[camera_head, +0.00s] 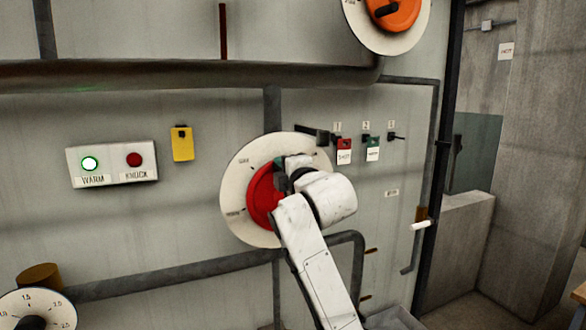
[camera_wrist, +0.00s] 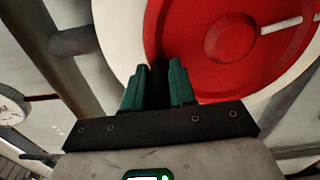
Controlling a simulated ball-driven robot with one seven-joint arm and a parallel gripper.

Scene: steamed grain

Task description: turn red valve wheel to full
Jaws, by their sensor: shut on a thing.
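The red valve wheel (camera_head: 259,196) sits on a round white dial plate (camera_head: 236,222) in the middle of the wall. The plate's printed labels are too small to read for sure. In the wrist view the wheel (camera_wrist: 235,75) fills the upper right and bears a white bar mark (camera_wrist: 282,25). My gripper (camera_head: 281,178) is at the wheel, and my arm hides its right part. In the wrist view my gripper's teal fingers (camera_wrist: 159,78) are shut on a dark handle (camera_wrist: 160,74) at the wheel's rim.
Small tagged switches (camera_head: 372,149) are to the right. Pipes (camera_head: 190,76) run above and below. An orange knob (camera_head: 397,14) is at top right.

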